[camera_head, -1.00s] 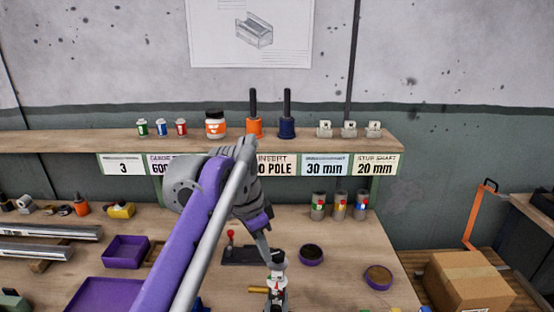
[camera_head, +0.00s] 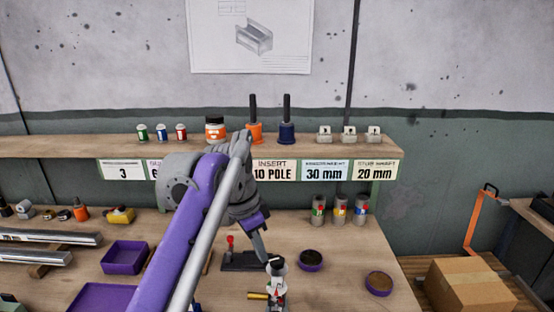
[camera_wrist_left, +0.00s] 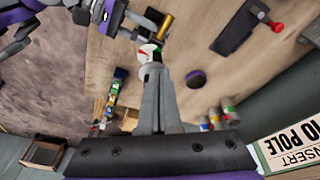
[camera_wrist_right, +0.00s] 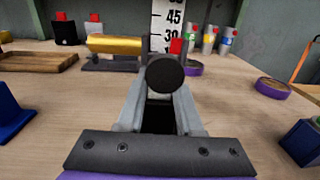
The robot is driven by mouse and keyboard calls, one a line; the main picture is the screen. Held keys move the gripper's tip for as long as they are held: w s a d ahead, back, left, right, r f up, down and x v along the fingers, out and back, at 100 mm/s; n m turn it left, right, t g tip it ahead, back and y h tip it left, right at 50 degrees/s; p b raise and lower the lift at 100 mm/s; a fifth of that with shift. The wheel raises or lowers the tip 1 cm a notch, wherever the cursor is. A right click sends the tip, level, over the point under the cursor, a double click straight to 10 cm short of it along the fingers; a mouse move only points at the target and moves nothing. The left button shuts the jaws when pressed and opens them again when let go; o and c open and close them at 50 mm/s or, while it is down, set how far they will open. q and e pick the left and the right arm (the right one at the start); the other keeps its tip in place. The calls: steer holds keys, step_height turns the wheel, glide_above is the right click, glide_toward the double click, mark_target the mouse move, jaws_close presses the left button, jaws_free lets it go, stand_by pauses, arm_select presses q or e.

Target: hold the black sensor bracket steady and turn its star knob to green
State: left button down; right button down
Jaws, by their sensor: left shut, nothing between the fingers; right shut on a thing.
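The black sensor bracket (camera_head: 276,268) stands at the front of the bench, partly hidden by my grippers. Its round face (camera_wrist_left: 150,53) shows white, red and green in the left wrist view; the star knob's outline is too small to make out. My left gripper (camera_head: 264,254) is shut and empty, its tip just above and beside the bracket's top. My right gripper (camera_wrist_right: 165,90) is shut on a round black part of the bracket (camera_wrist_right: 165,73). Where the knob points is unclear.
A gold cylinder (camera_head: 258,296) lies left of the bracket. A black plate with a red-topped lever (camera_head: 243,262) is behind it. Purple round dishes (camera_head: 311,262) and (camera_head: 378,285) sit to the right. Several grey cans (camera_head: 340,210) stand at the back. A scale plate (camera_wrist_right: 168,20) rises behind the bracket.

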arm_select(q)
steer(key=v, duration=0.2)
steer(key=d+v, duration=0.1)
steer(key=v, duration=0.1)
steer(key=shift+w+a+r, duration=0.1)
steer(key=shift+w+r, duration=0.1)
steer(key=shift+r, duration=0.15)
steer(key=shift+s, duration=0.1)
steer(key=shift+s+d+f, duration=0.25)
steer(key=shift+s+f, duration=0.1)
steer(key=shift+f, duration=0.65)
steer(key=shift+s+d+f, duration=0.25)
steer(key=shift+s+f, duration=0.05)
steer(key=shift+f, duration=0.65)
steer(key=shift+s+d+f, duration=0.2)
steer(key=shift+s+f, duration=0.15)
steer(key=shift+f, duration=0.65)
steer(key=shift+w+d, duration=0.25)
steer(key=shift+w, duration=0.15)
steer(key=shift+w+a, duration=0.2)
steer(key=shift+w, duration=0.05)
steer(key=shift+w+a, duration=0.2)
steer(key=shift+w, duration=0.1)
steer(key=shift+w, duration=0.25)
